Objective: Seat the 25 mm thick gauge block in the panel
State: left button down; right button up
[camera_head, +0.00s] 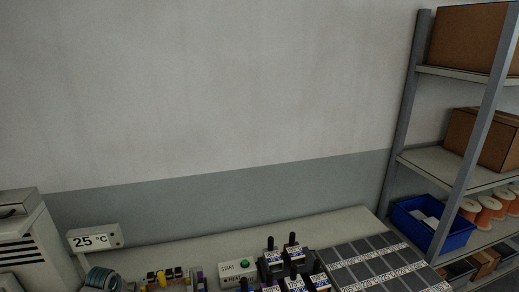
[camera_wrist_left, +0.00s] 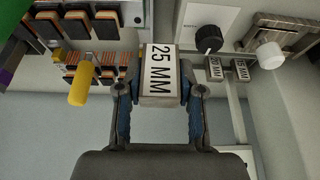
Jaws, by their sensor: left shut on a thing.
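My left gripper (camera_wrist_left: 160,97) is in the left wrist view, its two blue-edged fingers shut on the gauge block (camera_wrist_left: 159,72). The block carries a white label reading 25 MM, which faces the camera. Two smaller labelled blocks, one reading 20 MM (camera_wrist_left: 215,68) and one beside it (camera_wrist_left: 239,70), sit to the right of the held block. I cannot make out the panel for certain in either view. Neither gripper shows in the head view, and the right gripper is in no view.
In the wrist view a yellow peg (camera_wrist_left: 83,88) stands left of the block, and a black knob (camera_wrist_left: 208,39) and white knob (camera_wrist_left: 269,53) lie right. In the head view, a START box (camera_head: 239,270) and a dark labelled grid (camera_head: 372,265) occupy the bench; shelving (camera_head: 450,160) stands right.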

pick_arm(q)
jog(key=shift+n, duration=0.3)
jog(key=a, duration=0.2)
jog(key=a+r, duration=0.1)
jog(key=a, duration=0.1)
jog(key=s+a, duration=0.1)
jog(key=a, duration=0.1)
jog(key=shift+a+r, duration=0.25)
jog(key=shift+a, duration=0.05)
jog(key=s+d+r+m, duration=0.1)
jog(key=s+d, duration=0.3)
jog(key=d, duration=0.3)
jog(key=s+d+r, duration=0.2)
jog(key=s+d, duration=0.2)
jog(key=d, duration=0.3)
jog(key=s+d+r+m, duration=0.1)
jog(key=s+d, duration=0.2)
jog(key=d, duration=0.4)
jog(key=d+m+h, duration=0.1)
jog(key=d+m, duration=0.1)
jog(key=d, duration=1.4)
jog(key=shift+w+f, duration=0.45)
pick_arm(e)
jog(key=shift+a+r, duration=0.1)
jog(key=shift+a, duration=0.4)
